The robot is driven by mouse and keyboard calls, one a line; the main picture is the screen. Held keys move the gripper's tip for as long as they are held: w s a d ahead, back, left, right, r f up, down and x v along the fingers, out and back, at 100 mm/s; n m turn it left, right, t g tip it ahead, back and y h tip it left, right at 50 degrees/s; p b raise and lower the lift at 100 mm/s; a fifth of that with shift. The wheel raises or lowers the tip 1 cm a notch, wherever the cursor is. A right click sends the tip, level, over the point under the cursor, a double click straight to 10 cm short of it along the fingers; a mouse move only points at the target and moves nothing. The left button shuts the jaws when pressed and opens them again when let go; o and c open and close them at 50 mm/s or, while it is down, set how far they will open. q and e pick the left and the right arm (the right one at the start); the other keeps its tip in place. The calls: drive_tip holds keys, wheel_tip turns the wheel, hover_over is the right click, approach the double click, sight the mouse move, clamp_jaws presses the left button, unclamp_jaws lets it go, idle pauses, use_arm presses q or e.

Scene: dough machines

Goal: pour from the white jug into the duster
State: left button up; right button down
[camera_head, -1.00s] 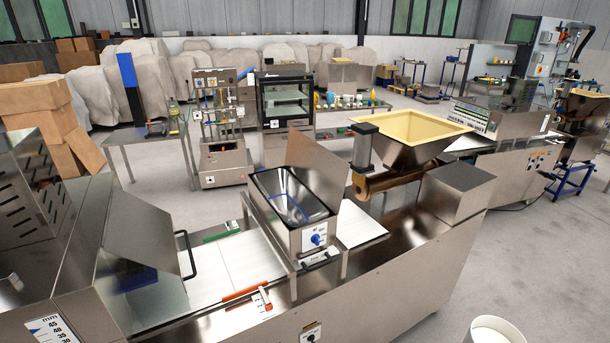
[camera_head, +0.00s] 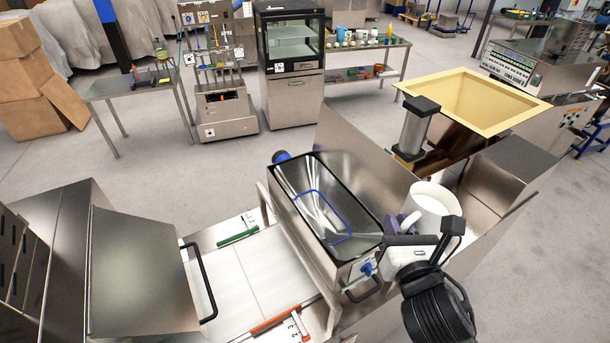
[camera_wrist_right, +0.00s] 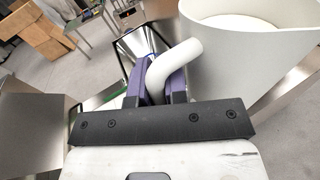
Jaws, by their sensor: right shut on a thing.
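The white jug (camera_head: 434,207) is upright just right of the duster, in front of the yellow-rimmed hopper. My right gripper (camera_head: 398,226) is shut on the jug's handle; in the right wrist view its purple fingers (camera_wrist_right: 163,86) close around the curved white handle, with the jug body (camera_wrist_right: 245,70) at the right. The duster (camera_head: 325,205) is a steel open-topped box with a blue wire inside and a blue knob on its front. The jug is beside the duster's right end, not over its opening. What is inside the jug cannot be made out. My left gripper is not in view.
The duster stands over a white conveyor belt (camera_head: 250,275). A raised steel panel (camera_head: 362,150) stands behind it. The yellow-rimmed hopper (camera_head: 475,100) and its cylinder (camera_head: 415,130) are close behind the jug. A steel hood with a black handle (camera_head: 200,283) is at the left.

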drive_tip(key=w+a+r+n+g+y+p, duration=0.1)
drive_tip(key=w+a+r+y+p, duration=0.3)
drive_tip(key=r, duration=0.5)
use_arm(q)
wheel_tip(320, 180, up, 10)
drive_tip(key=p, duration=0.3)
drive_tip(key=shift+p, duration=0.3)
use_arm(e)
drive_tip(key=w+a+f+g+y, duration=0.5)
drive_tip(key=a+f+g, duration=0.4)
drive_tip(key=a+f, duration=0.2)
drive_tip(key=shift+a+f+g, duration=0.15)
drive_tip(key=shift+a+g, duration=0.15)
drive_tip(key=shift+a, duration=0.1)
